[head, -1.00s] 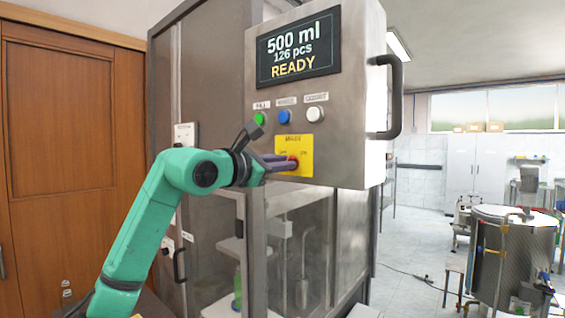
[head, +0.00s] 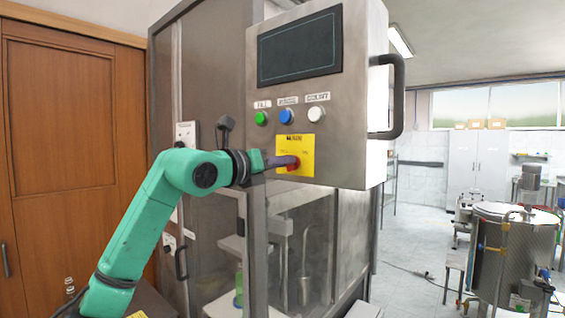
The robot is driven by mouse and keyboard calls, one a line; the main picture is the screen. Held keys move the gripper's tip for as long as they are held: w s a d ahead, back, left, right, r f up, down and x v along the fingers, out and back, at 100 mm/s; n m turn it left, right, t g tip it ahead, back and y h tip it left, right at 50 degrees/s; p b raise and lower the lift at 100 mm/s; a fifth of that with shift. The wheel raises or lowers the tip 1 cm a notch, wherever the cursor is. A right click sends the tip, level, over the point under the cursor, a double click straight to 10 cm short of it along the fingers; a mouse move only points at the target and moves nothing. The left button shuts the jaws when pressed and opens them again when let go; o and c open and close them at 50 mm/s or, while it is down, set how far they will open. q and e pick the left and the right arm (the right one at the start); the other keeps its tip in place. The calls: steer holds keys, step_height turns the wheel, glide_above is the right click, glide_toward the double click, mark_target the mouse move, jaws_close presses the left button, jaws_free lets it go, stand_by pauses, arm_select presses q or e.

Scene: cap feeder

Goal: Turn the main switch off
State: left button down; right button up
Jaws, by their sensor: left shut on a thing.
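The main switch is a red knob (head: 294,164) on a yellow plate (head: 307,147) at the lower part of the steel control panel (head: 352,130). My left gripper (head: 285,162) is shut on the red knob, coming in from the left. Its fingers hide part of the knob. The panel's screen (head: 300,45) is dark and blank. My right gripper is not in view.
Green (head: 261,117), blue (head: 286,116) and white (head: 315,114) buttons sit in a row above the yellow plate. A grey handle (head: 398,97) sticks out at the panel's right side. The cabinet's glass front (head: 318,240) is below.

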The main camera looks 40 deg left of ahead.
arm_select(q)
steer(key=n, duration=0.4)
steer(key=shift+a+f+n, duration=0.1)
steer(key=shift+n, duration=0.3)
stand_by(0.4)
steer(key=c, duration=0.9)
jaws_free()
steer(key=shift+o, duration=0.2)
